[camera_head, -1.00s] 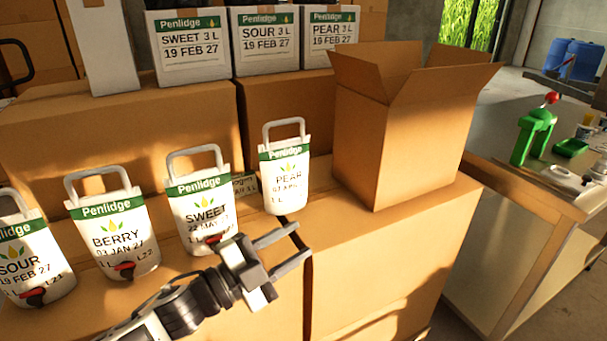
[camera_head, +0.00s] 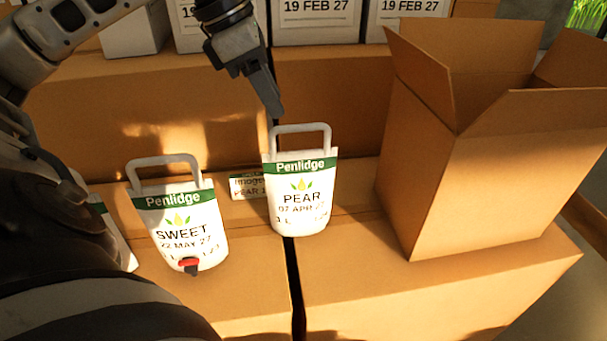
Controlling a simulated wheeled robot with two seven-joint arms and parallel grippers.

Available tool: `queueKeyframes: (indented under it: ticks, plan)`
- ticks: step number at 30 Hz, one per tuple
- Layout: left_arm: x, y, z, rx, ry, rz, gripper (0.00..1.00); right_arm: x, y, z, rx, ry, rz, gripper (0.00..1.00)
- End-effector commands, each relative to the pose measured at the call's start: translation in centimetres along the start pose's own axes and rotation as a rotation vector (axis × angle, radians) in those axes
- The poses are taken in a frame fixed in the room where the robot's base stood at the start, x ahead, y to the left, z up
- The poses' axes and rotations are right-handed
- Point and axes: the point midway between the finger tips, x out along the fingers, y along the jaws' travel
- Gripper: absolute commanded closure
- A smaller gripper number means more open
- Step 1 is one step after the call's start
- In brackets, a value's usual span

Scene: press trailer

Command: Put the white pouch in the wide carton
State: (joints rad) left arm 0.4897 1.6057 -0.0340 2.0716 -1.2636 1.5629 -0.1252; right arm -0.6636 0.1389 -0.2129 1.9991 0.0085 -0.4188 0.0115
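A white pouch labelled PEAR (camera_head: 301,205), with a green band and a grey loop handle, stands upright on the brown boxes in the middle. Another white pouch labelled SWEET (camera_head: 182,222), with a red and black tap, stands to its left. An open-topped brown carton (camera_head: 483,178) stands to the right with its flaps up; its inside is hidden. My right gripper is out of view.
A small label card (camera_head: 247,186) shows between the two pouches. My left arm covers the left side and hides most of another pouch there. Box top is clear in front of the carton.

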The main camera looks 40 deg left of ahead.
Motion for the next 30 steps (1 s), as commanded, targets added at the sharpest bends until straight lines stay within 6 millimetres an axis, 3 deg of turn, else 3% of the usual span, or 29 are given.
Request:
queueKeyframes:
  ticks: [3, 13, 18, 24, 30]
  plan:
    - [2.6, -0.1, -0.1, 0.0, 0.001, -0.005, 0.64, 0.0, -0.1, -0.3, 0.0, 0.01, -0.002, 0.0]
    - [5.5, -0.1, -0.2, -0.002, 0.0, -0.004, 0.64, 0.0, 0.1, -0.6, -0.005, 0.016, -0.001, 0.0]
    - [8.1, -0.3, -0.8, -0.001, 0.004, -0.006, 0.64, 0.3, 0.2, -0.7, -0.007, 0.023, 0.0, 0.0]
    - [9.8, -0.3, -0.5, -0.001, -0.002, -0.005, 0.64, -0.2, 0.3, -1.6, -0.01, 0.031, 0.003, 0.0]
    - [10.0, -0.2, -0.6, -0.001, -0.001, -0.003, 0.64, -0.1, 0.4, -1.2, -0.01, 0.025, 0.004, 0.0]
